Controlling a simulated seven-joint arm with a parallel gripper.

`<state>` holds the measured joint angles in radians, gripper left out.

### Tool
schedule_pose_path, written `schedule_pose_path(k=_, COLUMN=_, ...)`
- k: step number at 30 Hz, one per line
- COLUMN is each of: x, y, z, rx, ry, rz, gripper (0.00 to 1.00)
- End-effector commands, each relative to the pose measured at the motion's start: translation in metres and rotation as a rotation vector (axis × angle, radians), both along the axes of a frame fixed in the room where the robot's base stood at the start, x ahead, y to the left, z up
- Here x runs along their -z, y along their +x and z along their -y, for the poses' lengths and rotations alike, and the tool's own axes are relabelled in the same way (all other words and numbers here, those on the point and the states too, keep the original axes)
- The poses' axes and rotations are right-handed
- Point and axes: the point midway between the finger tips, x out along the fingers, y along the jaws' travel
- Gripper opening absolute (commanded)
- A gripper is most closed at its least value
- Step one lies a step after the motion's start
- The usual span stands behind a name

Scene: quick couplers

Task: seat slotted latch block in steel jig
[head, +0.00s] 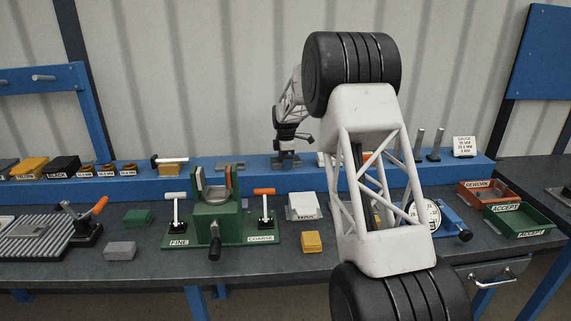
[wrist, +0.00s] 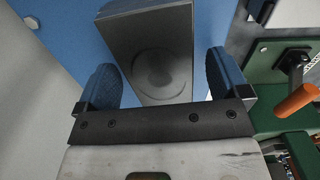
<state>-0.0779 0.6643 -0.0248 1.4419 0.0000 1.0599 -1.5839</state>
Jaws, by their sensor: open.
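My gripper (head: 287,156) is low over the blue raised shelf, behind the green clamp fixture. In the wrist view its two blue-padded fingers (wrist: 157,82) are open, one on each side of a grey metal block (wrist: 155,28) with a round mark on its face. Gaps show between the block and both fingers. I cannot tell for sure whether this is the slotted latch block; no slot shows. A grey slotted-looking piece (head: 231,166) lies on the shelf to the left of my gripper. A grey ribbed steel plate with a raised block (head: 38,228), possibly the steel jig, is at the left of the bench.
The green fixture (head: 218,232) with two toggle clamps stands in front of the shelf. A white block (head: 306,206), yellow block (head: 312,242), green block (head: 138,217) and grey block (head: 120,250) lie on the bench. Red (head: 485,194) and green (head: 519,221) trays are right. My arm hides the middle right.

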Motion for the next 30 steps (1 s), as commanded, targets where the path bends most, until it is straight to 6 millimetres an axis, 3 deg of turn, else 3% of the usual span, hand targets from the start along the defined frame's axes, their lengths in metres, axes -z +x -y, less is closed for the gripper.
schedule_pose_path(k=7, x=-0.0001, y=0.0, z=0.0, rx=0.0, ry=0.0, rz=0.0, gripper=0.91)
schedule_pose_path(k=24, x=-0.0001, y=-0.0001, z=0.0, rx=0.0, ry=0.0, rz=0.0, gripper=0.03)
schedule_pose_path(k=30, x=-0.0032, y=0.0006, z=-0.0001, rx=0.0, ry=0.0, rz=0.004, gripper=0.0)
